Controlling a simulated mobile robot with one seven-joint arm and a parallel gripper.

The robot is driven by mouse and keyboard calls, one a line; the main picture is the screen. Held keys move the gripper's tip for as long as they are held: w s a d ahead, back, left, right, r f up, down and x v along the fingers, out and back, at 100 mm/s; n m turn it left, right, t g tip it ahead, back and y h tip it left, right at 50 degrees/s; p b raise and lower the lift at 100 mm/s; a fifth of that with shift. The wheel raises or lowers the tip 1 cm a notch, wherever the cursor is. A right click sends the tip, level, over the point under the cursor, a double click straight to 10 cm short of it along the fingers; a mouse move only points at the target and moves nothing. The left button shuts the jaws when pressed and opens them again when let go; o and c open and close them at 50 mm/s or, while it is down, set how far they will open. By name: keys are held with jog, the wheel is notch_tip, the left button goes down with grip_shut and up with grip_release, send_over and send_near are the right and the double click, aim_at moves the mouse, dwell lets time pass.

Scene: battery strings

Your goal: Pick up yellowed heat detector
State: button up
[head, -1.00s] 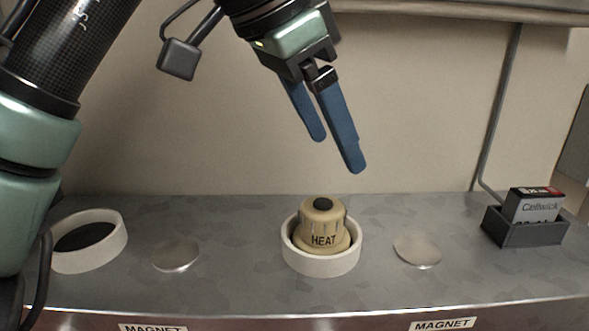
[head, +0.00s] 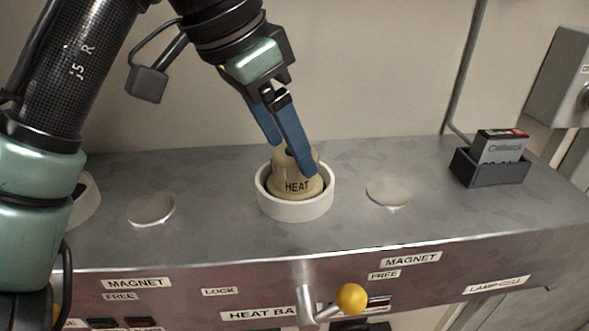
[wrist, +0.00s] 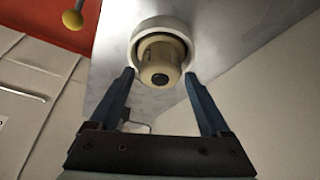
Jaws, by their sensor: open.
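The yellowed heat detector (head: 291,184), a cream-tan stepped cylinder marked HEAT, stands upright inside a white ring (head: 295,209) on the metal bench top. In the wrist view the detector (wrist: 158,64) shows its dark round tip, with the white ring (wrist: 163,24) around its base. My gripper (head: 295,160) has blue fingers and is at the detector's upper part in the head view, one finger crossing in front of it. In the wrist view my gripper (wrist: 163,78) is open, its fingertips apart on either side of the detector; contact cannot be told.
Flat metal discs lie left (head: 151,210) and right (head: 388,192) of the ring. A dark holder (head: 490,168) with a labelled box (head: 500,147) stands at the right. A yellow-knobbed lever (head: 351,298) juts from the front panel. Another white ring (head: 84,205) is partly behind my arm.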

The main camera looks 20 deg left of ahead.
jog(key=shift+x, duration=1.6)
jog(key=shift+r, duration=0.15)
jog(key=shift+c, duration=0.6)
jog(key=c, duration=1.1)
